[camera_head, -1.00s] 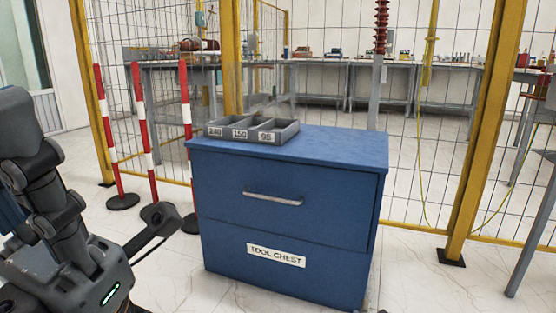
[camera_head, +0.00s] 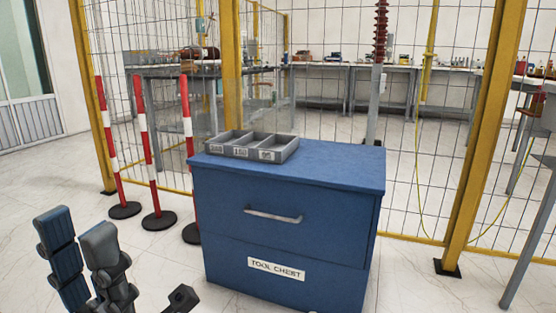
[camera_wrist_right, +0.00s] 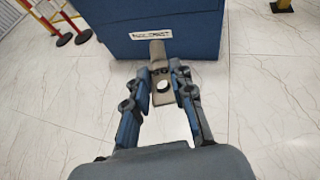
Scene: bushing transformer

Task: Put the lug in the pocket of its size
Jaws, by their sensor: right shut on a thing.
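The grey tray (camera_head: 251,147) sits on top of the blue tool chest and has three pockets, labelled 240, 150 and 95 from left to right; the pockets look empty. The lug (camera_wrist_right: 160,90) is a grey metal piece with a flat holed palm and a barrel pointing away, toward the chest. My right gripper (camera_wrist_right: 164,79) is shut on the lug's palm, with a finger on each side. The lug's size marking cannot be read. My left gripper (camera_head: 76,224) points up at the lower left, its two fingers apart with nothing between them.
The blue tool chest (camera_head: 280,225) stands ahead on the white floor, with bare top to the right of the tray. Red-white posts (camera_head: 149,150) stand to its left. A yellow-framed mesh fence (camera_head: 480,140) runs behind it. Floor before the chest is clear.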

